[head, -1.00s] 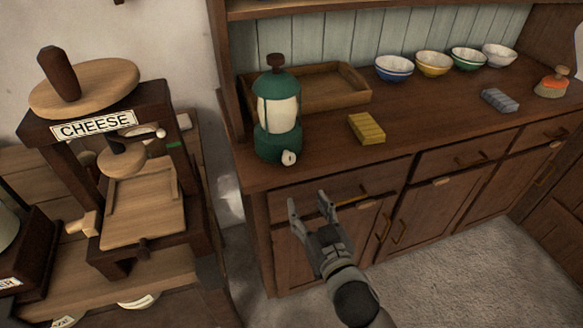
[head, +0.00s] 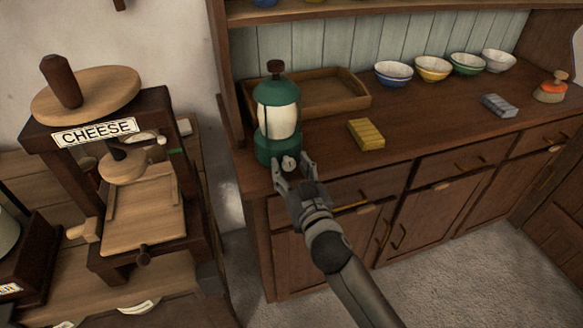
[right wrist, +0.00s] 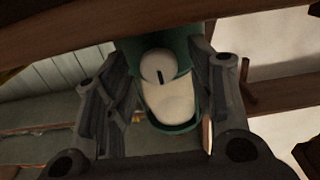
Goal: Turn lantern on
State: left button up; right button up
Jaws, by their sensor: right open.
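The green lantern (head: 278,115) with a cream glass body stands upright on the left end of the wooden dresser top. Its pale round knob (head: 289,163) is low on the front. My right gripper (head: 291,169) is open, with its fingers on either side of the knob and no clear grip on it. In the right wrist view the knob (right wrist: 158,67), with a dark slot, shows between the two open fingers (right wrist: 160,85). I cannot tell whether a finger touches it. My left gripper is not in view.
A wooden tray (head: 350,92) lies behind the lantern. A yellow block (head: 366,134), a grey-blue block (head: 499,105) and several bowls (head: 432,68) are farther right on the dresser. A cheese press (head: 120,180) stands to the left. The counter's front edge is just below the knob.

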jog(key=c, duration=1)
jog(key=shift+r+n+p, duration=0.1)
jog(key=shift+n+p, duration=0.4)
jog(key=shift+n, duration=0.3)
jog(key=shift+n+p, duration=0.35)
jog(key=shift+n, duration=0.95)
jog(key=o, duration=1)
